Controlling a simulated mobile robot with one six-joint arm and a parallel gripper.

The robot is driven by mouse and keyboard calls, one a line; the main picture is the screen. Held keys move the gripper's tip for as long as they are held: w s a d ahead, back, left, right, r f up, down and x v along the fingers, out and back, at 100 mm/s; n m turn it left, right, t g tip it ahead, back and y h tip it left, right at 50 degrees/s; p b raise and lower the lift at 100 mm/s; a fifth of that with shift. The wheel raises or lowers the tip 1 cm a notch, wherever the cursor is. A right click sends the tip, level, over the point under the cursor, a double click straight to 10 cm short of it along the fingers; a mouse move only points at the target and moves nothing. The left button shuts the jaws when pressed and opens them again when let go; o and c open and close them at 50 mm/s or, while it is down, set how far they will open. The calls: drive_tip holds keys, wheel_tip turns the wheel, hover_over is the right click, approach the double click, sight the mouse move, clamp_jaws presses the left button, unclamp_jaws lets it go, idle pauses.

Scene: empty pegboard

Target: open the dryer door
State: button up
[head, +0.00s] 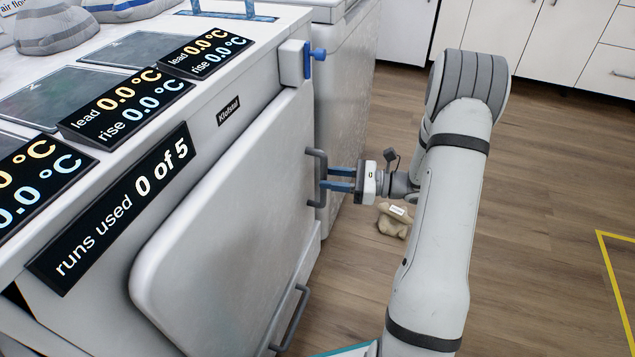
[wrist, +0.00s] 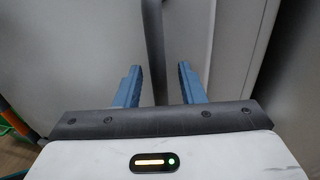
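The white dryer door (head: 225,225) is on the front of the white machine, below the "Klofstal" label; I cannot tell whether it is slightly ajar. Its dark vertical bar handle (head: 317,178) is near the door's right edge. My gripper (head: 328,179) is at the handle, its blue fingers pointing left towards the door. In the wrist view the handle (wrist: 154,50) stands between the two fingers of my gripper (wrist: 160,80), with a gap on each side. The fingers are open and not closed on the bar.
A second handle (head: 290,320) is lower on the machine. A blue knob (head: 318,53) sticks out at its upper right corner. A beige lumpy object (head: 394,220) lies on the floor beyond my wrist.

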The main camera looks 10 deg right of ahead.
drive_tip(key=shift+x, duration=1.25)
clamp_jaws()
